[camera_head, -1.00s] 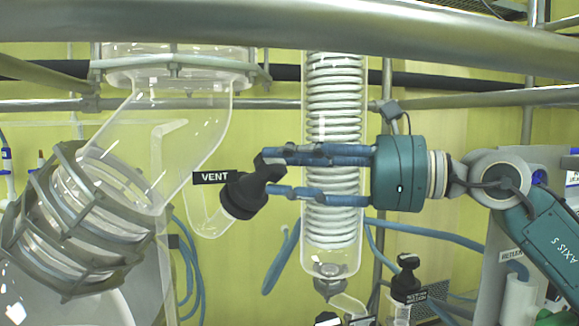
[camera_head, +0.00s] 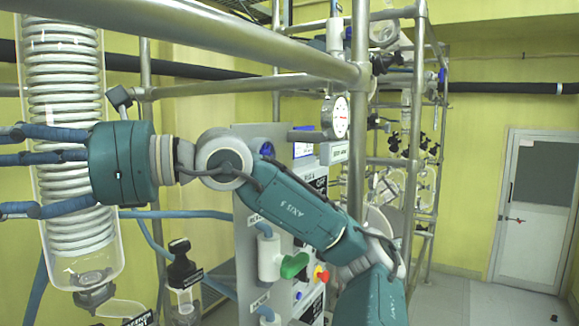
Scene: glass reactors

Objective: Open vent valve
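The vent valve is out of view now, past the left edge. My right gripper (camera_head: 40,178) is at the left edge, its blue fingers pointing left in front of the coiled glass condenser (camera_head: 66,90). The fingers are apart where they show, two above and one below. Their tips are cut off by the picture edge, so I cannot tell whether they hold anything. My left gripper is not in view.
Metal frame tubes (camera_head: 270,85) cross above and beside my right arm. A control panel (camera_head: 250,190) with a green knob (camera_head: 294,265) stands behind the arm. A black-capped valve (camera_head: 183,265) is below the gripper. Open floor leads to a door (camera_head: 537,215) at the right.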

